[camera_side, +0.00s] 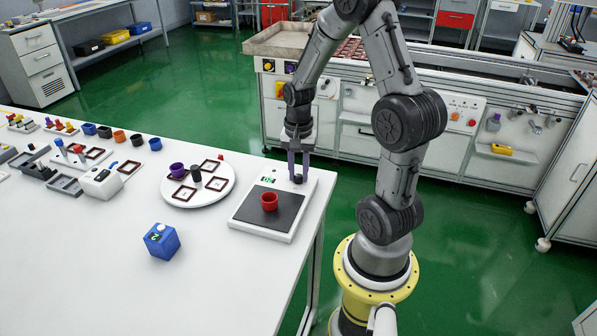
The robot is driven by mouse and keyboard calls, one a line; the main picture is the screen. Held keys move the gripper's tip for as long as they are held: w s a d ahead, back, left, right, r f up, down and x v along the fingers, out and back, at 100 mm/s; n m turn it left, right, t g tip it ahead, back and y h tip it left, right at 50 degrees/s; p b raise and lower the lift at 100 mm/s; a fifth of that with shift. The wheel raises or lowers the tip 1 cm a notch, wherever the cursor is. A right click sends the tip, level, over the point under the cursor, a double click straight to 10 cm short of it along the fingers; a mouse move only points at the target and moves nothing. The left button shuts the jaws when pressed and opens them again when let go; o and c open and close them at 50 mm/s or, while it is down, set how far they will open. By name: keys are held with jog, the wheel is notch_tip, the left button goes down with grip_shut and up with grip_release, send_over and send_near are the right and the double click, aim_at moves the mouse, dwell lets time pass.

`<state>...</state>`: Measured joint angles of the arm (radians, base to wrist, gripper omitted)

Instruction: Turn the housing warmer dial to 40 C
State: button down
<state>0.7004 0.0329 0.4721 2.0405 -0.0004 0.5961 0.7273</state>
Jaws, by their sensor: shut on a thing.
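The housing warmer (243,224) appears to be the white flat unit with a dark plate near the table's right edge. A small green display (268,179) lights its back edge; its digits are too small to read surely. A red cup (269,201) stands upright on the dark plate. My gripper (297,176) points straight down at the unit's back right corner, right of the display. Its fingers are shut on a small dark knob (298,181), which looks like the dial. The fingers largely hide the dial, so its setting cannot be seen.
A round white turntable (190,202) with square frames and cups stands just left of the unit. A blue box (161,241) sits at the front. Several small cups and trays lie further left. The table's (225,290) front is clear.

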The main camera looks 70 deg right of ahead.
aim_at(298, 176)
jog(key=shift+m, duration=0.6)
jog(key=c, duration=0.7)
grip_release()
jog(key=shift+o, duration=0.2)
jog(key=shift+r, duration=0.1)
notch_tip(298, 176, up, 14)
